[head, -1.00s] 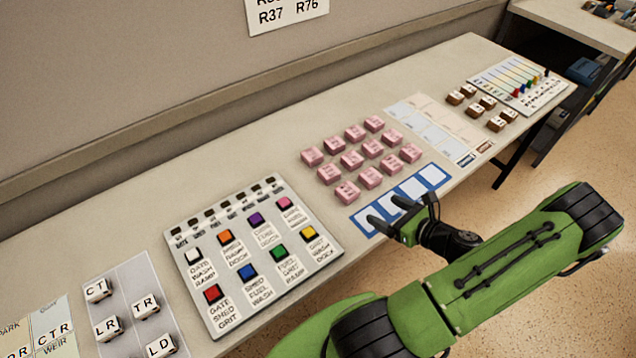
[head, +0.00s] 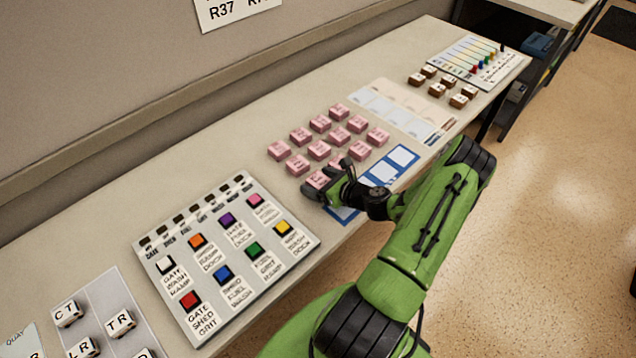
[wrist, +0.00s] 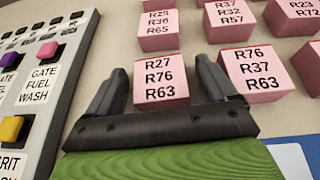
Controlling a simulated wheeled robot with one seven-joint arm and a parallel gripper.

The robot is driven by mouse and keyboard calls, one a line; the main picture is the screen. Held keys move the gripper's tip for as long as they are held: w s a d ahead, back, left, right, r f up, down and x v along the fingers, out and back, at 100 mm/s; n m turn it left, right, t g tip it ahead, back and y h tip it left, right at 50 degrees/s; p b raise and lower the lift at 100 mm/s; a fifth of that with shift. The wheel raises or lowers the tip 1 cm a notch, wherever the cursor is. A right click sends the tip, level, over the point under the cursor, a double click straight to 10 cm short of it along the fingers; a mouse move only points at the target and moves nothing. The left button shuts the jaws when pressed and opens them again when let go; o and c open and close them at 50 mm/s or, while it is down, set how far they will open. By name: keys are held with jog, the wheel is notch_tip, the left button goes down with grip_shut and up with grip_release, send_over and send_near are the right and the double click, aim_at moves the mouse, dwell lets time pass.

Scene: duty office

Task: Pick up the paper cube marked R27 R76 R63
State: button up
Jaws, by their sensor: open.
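The pink paper cube marked R27 R76 R63 (wrist: 160,80) sits on the desk in the wrist view, between the two fingers of my gripper (wrist: 160,92). The fingers are apart, one on each side of it, and I cannot tell whether they touch it. In the head view my gripper (head: 328,178) is over the front left corner of the group of pink cubes, partly hiding the nearest cube (head: 317,180). A similar cube marked R76 R37 R63 (wrist: 252,75) stands close to the right finger.
A button panel (head: 165,290) lies left of my gripper. A blue-bordered card strip (head: 400,157) lies along the desk front. Brown cubes (head: 437,89) and a slider board (head: 478,60) are farther right.

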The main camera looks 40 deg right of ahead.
jog(key=c, duration=1.1)
jog(key=shift+r, duration=0.15)
